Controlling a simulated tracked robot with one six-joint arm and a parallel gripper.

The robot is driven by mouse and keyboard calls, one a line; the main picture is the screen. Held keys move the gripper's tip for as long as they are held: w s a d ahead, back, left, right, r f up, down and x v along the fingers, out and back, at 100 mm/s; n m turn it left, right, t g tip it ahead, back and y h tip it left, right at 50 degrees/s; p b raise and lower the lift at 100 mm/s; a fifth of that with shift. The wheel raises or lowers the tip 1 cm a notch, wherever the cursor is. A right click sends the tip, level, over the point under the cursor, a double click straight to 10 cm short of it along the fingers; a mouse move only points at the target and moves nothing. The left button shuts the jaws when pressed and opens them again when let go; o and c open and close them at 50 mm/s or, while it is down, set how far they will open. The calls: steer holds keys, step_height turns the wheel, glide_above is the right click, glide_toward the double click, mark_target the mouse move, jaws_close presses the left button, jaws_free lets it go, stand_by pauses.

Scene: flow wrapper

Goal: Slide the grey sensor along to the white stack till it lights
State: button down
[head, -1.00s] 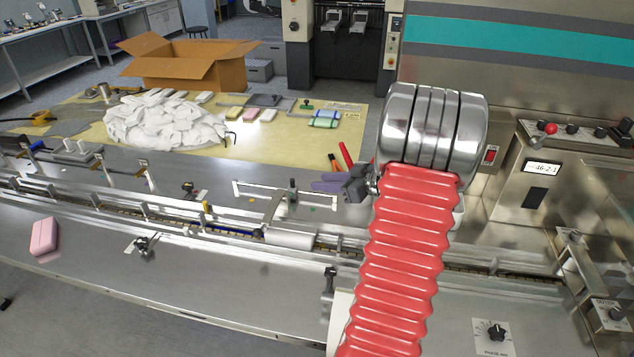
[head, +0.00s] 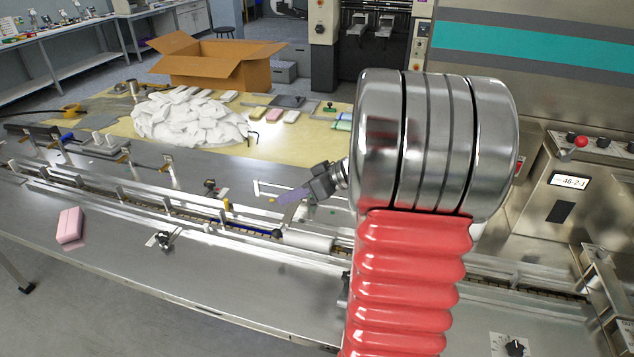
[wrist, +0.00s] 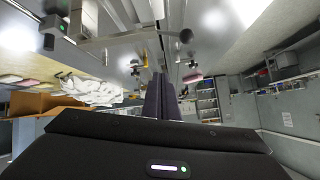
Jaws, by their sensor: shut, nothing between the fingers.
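My gripper (head: 284,199) reaches in from the right over the conveyor, its purple-grey fingers together and empty. The fingers also show in the wrist view (wrist: 158,78). A dark grey box (wrist: 55,32) with a small green spot, seemingly the grey sensor, sits at the upper left of the wrist view, apart from the fingers. An arm beside it leads towards a black knob (wrist: 186,36); the knob shows over the lane in the head view (head: 277,234). In the head view my gripper seems to hide the box. A white block (head: 308,242), possibly the white stack, lies in the lane right of the knob.
Metal guide rails run along the conveyor. A pink block (head: 70,226) lies on the front deck at left. A white heap (head: 185,117) and cardboard box (head: 215,62) are behind. The steel machine (head: 560,110) stands at right.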

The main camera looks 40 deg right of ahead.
steer(key=s+a+r+g, duration=0.2)
steer(key=a+g, duration=0.1)
steer(key=a, duration=0.7)
steer(key=s+a+r+m+h, duration=0.1)
steer(key=s+a+r+h, duration=0.1)
steer(key=s+a, duration=0.6)
steer(key=s+a+r+m+g+h, duration=0.1)
steer(key=s+a+r+h, duration=0.1)
steer(key=s+a, duration=0.5)
steer(key=shift+s+a+r+h, duration=0.15)
steer(key=shift+s+a+h, duration=0.2)
steer(key=shift+a+h, duration=0.15)
